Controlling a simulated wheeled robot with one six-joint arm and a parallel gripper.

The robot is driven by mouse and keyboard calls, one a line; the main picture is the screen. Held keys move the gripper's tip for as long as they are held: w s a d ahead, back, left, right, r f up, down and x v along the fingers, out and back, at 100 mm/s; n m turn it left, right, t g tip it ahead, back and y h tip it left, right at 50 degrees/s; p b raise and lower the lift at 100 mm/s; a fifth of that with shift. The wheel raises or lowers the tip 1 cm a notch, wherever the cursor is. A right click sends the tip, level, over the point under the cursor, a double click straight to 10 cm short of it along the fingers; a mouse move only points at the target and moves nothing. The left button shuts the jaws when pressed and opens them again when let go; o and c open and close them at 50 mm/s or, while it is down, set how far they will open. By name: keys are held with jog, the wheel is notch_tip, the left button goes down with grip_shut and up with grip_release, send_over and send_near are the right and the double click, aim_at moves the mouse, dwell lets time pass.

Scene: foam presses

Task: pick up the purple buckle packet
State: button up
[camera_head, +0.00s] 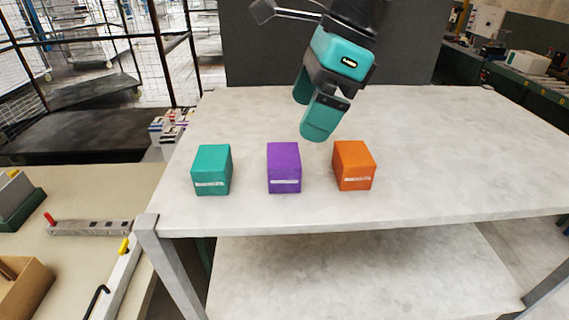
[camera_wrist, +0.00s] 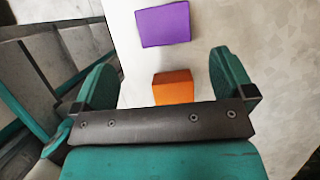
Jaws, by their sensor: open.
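The purple buckle packet (camera_head: 284,169) is a box with a pale label on its front. It stands upright on the pale table, between a teal box (camera_head: 211,171) and an orange box (camera_head: 354,166). My gripper (camera_head: 312,112) is open and empty, above the table, behind and to the right of the purple packet. In the wrist view the purple packet (camera_wrist: 163,24) lies beyond the fingertips, near the top. The orange box (camera_wrist: 174,88) shows between the two fingers of my gripper (camera_wrist: 158,75), below them. The teal box is out of the wrist view.
The table top (camera_head: 460,150) is clear to the right and behind the boxes. A lower shelf (camera_head: 360,275) runs beneath. At the left is a beige bench (camera_head: 80,190) with a cardboard box (camera_head: 22,285) and tools. A dark panel stands behind the table.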

aim_at(283, 154)
jog(key=x, duration=0.6)
jog(key=shift+p, duration=0.35)
jog(key=x, duration=0.1)
jog(key=p+x, duration=0.1)
jog(key=x, duration=0.1)
jog(key=p+x, duration=0.1)
jog(key=x, duration=0.1)
jog(key=shift+w, duration=0.25)
jog(key=c, duration=1)
jog(key=shift+r, duration=0.1)
